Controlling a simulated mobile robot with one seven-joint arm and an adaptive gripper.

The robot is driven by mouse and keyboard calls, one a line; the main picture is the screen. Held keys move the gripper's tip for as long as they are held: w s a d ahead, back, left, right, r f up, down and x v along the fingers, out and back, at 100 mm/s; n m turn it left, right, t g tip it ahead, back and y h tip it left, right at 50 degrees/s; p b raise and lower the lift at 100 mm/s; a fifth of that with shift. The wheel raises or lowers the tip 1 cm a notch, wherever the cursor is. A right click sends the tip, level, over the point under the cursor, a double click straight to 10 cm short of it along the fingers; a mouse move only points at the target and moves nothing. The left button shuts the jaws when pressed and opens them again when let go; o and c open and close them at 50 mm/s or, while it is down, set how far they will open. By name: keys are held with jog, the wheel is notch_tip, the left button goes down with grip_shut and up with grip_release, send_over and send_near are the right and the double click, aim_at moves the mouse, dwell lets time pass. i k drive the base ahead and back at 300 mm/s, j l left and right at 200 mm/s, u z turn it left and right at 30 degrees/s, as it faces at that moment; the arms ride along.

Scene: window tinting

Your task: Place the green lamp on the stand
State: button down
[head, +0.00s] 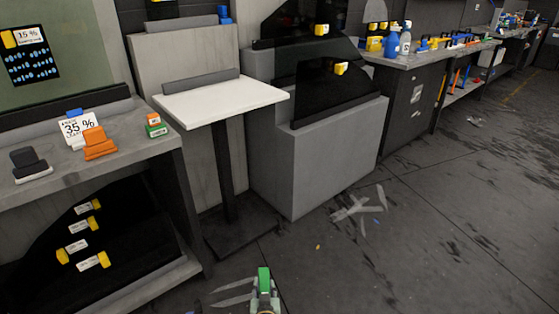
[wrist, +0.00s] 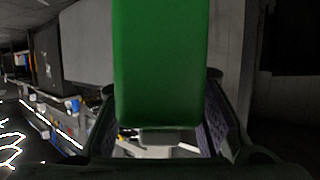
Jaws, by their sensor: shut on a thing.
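The green lamp (head: 264,274) is at the bottom middle of the head view, in my gripper (head: 264,291). In the wrist view the lamp (wrist: 162,65) is a large green block filling the upper middle, between the two dark fingers of my gripper (wrist: 160,125). My gripper is shut on it. The stand (head: 220,99) has a white flat top, a dark post and a dark base on the floor. Its top looks bare. My gripper and the lamp are apart from the stand, nearer to the head camera.
A grey workbench (head: 160,150) at left holds orange and dark blocks and a 35 % card (head: 77,128). A grey block (head: 310,150) with dark tinted glass stands right of the stand. Bottles (head: 392,40) stand on the far bench. Scraps (head: 357,206) lie on the otherwise open floor.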

aim_at(263, 93)
jog(key=i+j+z, duration=0.1)
jog(key=z, duration=0.25)
jog(key=i+j+z, duration=0.1)
jog(key=z, duration=0.25)
jog(key=i+j+z, duration=0.2)
jog(key=z, duration=0.15)
jog(key=i+j+z, duration=0.3)
jog(key=j, duration=0.3)
jog(key=i+j+z, duration=0.15)
jog(key=i+j, duration=0.05)
jog(key=j, duration=0.1)
